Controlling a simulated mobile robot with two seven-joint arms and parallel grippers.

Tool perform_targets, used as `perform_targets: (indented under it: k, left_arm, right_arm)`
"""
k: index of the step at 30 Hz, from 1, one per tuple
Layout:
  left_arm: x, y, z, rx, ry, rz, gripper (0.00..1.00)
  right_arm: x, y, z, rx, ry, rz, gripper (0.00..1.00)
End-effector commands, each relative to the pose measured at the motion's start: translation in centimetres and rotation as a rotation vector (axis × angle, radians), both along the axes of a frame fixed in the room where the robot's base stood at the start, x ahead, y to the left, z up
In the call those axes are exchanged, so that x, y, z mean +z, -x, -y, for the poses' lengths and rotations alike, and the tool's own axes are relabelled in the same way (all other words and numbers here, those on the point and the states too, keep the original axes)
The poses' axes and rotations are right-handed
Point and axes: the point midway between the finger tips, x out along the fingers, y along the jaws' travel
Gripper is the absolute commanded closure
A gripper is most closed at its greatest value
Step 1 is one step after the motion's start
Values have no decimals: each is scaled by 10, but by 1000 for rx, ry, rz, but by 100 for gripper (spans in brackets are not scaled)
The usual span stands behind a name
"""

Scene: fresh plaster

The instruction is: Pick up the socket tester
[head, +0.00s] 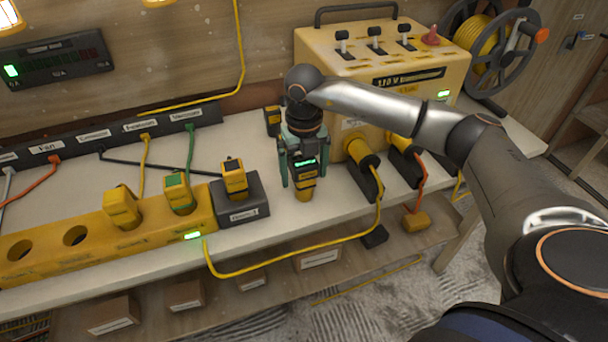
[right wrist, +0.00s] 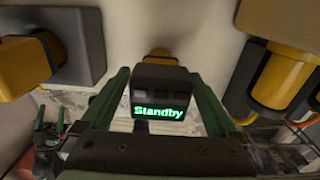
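The socket tester (head: 305,170) is a small yellow and black unit with a lit green display, upright at the white bench's front part. My right gripper (head: 304,180) points down over it, one green finger on each side. In the right wrist view the tester (right wrist: 160,88) reads "Standby" and sits between the fingers (right wrist: 160,78), with a narrow gap seen at each side. The gripper looks open around it. The tester's lower end is partly hidden. Small green prongs at the lower left of the wrist view look like my left gripper (right wrist: 50,128); their opening is unclear.
A dark socket box (head: 243,211) with a yellow plug and a long yellow socket strip (head: 160,238) lie left of the tester. A yellow power unit (head: 385,75) with plugged connectors (head: 362,155) stands close at right. A yellow cable (head: 290,265) loops in front.

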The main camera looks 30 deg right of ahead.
Motion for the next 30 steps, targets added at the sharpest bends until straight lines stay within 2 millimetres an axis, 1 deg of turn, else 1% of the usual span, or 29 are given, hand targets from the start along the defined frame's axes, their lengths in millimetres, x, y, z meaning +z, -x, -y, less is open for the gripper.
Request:
perform_targets:
  k: [1, 2, 21, 24, 30]
  left_arm:
    - [0, 0, 0, 0, 0, 0, 3]
    - [0, 0, 0, 0, 0, 0, 3]
    - [0, 0, 0, 1, 0, 1, 3]
    - [0, 0, 0, 1, 0, 1, 3]
    - [0, -1, 0, 1, 0, 1, 3]
  right_arm:
    - [0, 0, 0, 0, 0, 0, 12]
    - [0, 0, 0, 0, 0, 0, 16]
    - [1, 0, 0, 0, -1, 1, 88]
    - [1, 0, 0, 0, -1, 2, 98]
    - [1, 0, 0, 0, -1, 2, 98]
